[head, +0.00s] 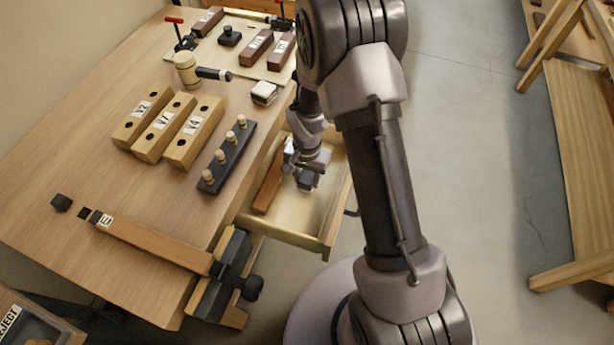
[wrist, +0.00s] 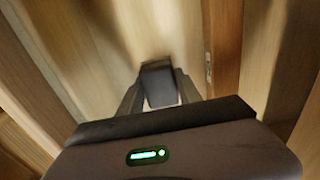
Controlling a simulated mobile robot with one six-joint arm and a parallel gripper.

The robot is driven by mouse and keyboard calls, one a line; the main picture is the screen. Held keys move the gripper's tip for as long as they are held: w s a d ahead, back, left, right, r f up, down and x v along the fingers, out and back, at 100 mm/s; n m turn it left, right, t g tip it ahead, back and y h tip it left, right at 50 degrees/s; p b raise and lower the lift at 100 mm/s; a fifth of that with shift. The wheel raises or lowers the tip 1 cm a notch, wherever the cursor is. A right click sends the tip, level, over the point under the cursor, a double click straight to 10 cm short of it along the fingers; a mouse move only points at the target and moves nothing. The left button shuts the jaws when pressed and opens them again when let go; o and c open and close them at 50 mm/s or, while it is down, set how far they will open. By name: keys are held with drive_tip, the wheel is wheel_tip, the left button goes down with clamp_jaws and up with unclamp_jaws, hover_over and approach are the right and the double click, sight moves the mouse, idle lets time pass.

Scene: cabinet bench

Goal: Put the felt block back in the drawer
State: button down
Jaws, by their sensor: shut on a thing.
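My gripper (head: 306,184) is inside the open drawer (head: 328,230), low over its bare floor. In the wrist view my gripper (wrist: 158,98) is shut on a dark grey block, the felt block (wrist: 158,84), held between the two fingers. The light wooden drawer floor (wrist: 165,30) lies below and beyond it. I cannot tell whether the block touches the floor. In the head view the block is hard to tell apart from the dark fingers.
A brown wooden bar (head: 268,188) lies along the drawer's left side; it also shows in the wrist view (wrist: 223,45). The bench (head: 110,185) holds labelled blocks (head: 168,122), a dark peg rack (head: 228,155) and a mallet (head: 187,69). The drawer floor's front part is clear.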

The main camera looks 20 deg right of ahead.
drive_tip(key=shift+f+b, duration=0.35)
drive_tip(key=shift+f, duration=0.35)
idle(0.7)
drive_tip(key=c, duration=0.6)
unclamp_jaws()
drive_tip(key=shift+r, duration=0.1)
drive_tip(key=shift+r+p, duration=2.4)
drive_tip(key=shift+r, duration=1.05)
